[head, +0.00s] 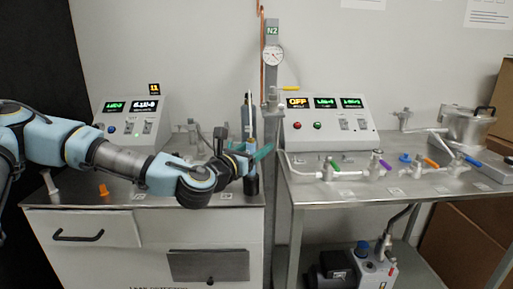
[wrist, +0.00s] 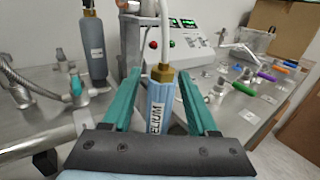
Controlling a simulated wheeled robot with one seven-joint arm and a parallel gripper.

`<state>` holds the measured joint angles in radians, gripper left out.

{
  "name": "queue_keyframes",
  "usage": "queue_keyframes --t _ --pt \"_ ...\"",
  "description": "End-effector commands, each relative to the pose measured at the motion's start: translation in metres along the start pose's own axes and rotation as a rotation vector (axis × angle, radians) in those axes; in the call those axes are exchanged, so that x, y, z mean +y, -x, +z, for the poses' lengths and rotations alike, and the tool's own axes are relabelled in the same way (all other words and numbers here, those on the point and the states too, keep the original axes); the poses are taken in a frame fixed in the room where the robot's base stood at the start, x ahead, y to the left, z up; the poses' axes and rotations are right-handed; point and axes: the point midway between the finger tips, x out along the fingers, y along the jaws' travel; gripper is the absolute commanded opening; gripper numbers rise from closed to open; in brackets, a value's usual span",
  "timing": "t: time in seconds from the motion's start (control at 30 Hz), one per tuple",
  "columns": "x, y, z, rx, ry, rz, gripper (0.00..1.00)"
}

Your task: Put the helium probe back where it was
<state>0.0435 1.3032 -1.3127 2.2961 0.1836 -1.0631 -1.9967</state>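The helium probe (wrist: 158,108) is a light blue cylinder lettered HELIUM, with a brass collar and a white hose rising from its top. In the wrist view it stands between the two teal fingers of my gripper (wrist: 160,74), with a visible gap on each side, so the gripper looks open around it. The probe's lower end is hidden behind the gripper body.
A dark grey labelled bottle (wrist: 92,50) stands behind the probe, beside a corrugated hose (wrist: 25,85) and metal fittings. The leak detector console (head: 133,118) is at the left. The right bench (head: 345,200) holds another console (head: 328,124) and coloured valves (head: 378,165). A narrow gap separates the benches.

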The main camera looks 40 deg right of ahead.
Motion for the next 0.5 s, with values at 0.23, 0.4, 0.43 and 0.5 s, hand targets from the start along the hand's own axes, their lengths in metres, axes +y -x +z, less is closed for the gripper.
queue_keyframes --t 0.23,0.4,0.43,0.5 --pt "0.000 0.000 0.001 0.000 0.000 0.000 0.60" --pt "0.000 0.005 0.010 0.001 0.001 0.000 0.60" --pt "0.000 0.010 0.008 0.002 0.002 0.000 0.60" --pt "0.001 0.025 0.008 0.002 0.003 0.000 0.60"
